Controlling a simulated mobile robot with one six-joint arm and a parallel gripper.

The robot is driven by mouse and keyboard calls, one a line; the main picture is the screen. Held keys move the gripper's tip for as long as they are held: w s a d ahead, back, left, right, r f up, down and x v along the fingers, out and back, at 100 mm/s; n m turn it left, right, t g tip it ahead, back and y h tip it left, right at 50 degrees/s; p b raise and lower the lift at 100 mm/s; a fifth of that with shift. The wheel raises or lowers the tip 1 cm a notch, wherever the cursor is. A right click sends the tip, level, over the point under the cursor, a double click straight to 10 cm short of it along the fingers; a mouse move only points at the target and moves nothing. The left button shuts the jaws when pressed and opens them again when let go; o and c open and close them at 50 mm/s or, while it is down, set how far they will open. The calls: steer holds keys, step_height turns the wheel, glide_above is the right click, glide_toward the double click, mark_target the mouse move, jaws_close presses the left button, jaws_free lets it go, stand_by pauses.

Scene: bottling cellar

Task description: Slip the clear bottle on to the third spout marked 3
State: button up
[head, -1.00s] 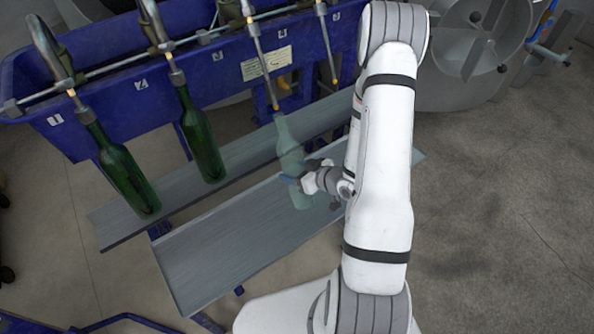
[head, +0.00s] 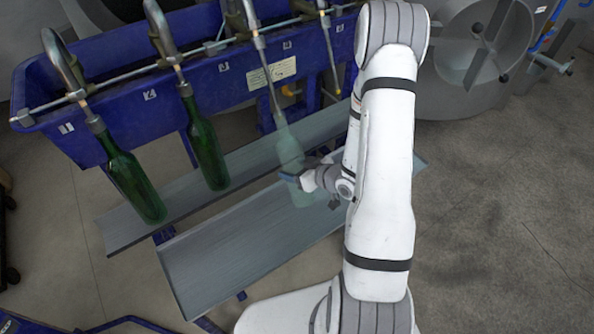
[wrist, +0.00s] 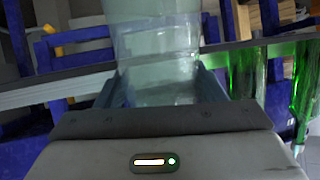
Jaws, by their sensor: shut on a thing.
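The clear bottle (head: 289,150), pale and see-through, is held upright with a slight tilt under the third spout (head: 266,80). That spout hangs just right of the label 3 (head: 223,67). The spout's lower end meets the bottle's mouth in the head view; I cannot tell how far inside it is. My gripper (head: 300,181) is shut around the bottle's lower body. In the wrist view the bottle (wrist: 157,45) stands between the jaws (wrist: 158,92), its neck and mouth out of frame.
Green bottles hang on the first spout (head: 132,180) and second spout (head: 205,150). The fourth spout (head: 333,65) is empty. A blue trough (head: 110,120) stands behind. A grey shelf (head: 160,210) runs under the bottles, with a bare tray (head: 220,255) in front.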

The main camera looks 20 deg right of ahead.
mark_target(284, 119)
steer(key=shift+w+a+r+p, duration=0.35)
steer(key=shift+w+r+p, duration=0.7)
steer(key=shift+r+p, duration=1)
steer(key=shift+w+a+r+p, duration=0.3)
steer(key=shift+w+r+p, duration=0.85)
steer(key=shift+r, duration=1.6)
steer(key=shift+w+a+r+p, duration=0.35)
steer(key=shift+w+r+p, duration=0.6)
steer(key=shift+r+p, duration=1.15)
steer(key=shift+w+b, duration=0.1)
steer(key=shift+b, duration=0.7)
steer(key=shift+w+a+f+t+y+b, duration=0.25)
steer(key=shift+w+f+b, duration=0.25)
steer(key=shift+b, duration=0.75)
steer(key=shift+w+a+f+t+y+b, duration=0.1)
steer(key=shift+w+f+t+b, duration=0.35)
steer(key=shift+b, duration=0.75)
steer(key=w+b, duration=0.1)
steer(key=b, duration=0.1)
steer(key=w+f+t+b, duration=0.1)
steer(key=b, duration=0.1)
steer(key=w+a+y+b, duration=0.1)
steer(key=b, duration=0.1)
steer(key=shift+w+f+n+b, duration=0.1)
steer(key=shift+f+n+b, duration=0.2)
steer(key=shift+w+r, duration=0.1)
steer(key=shift+f+b, duration=1)
steer(key=o, duration=1.4)
steer(key=shift+c, duration=0.2)
steer(key=shift+s, duration=0.2)
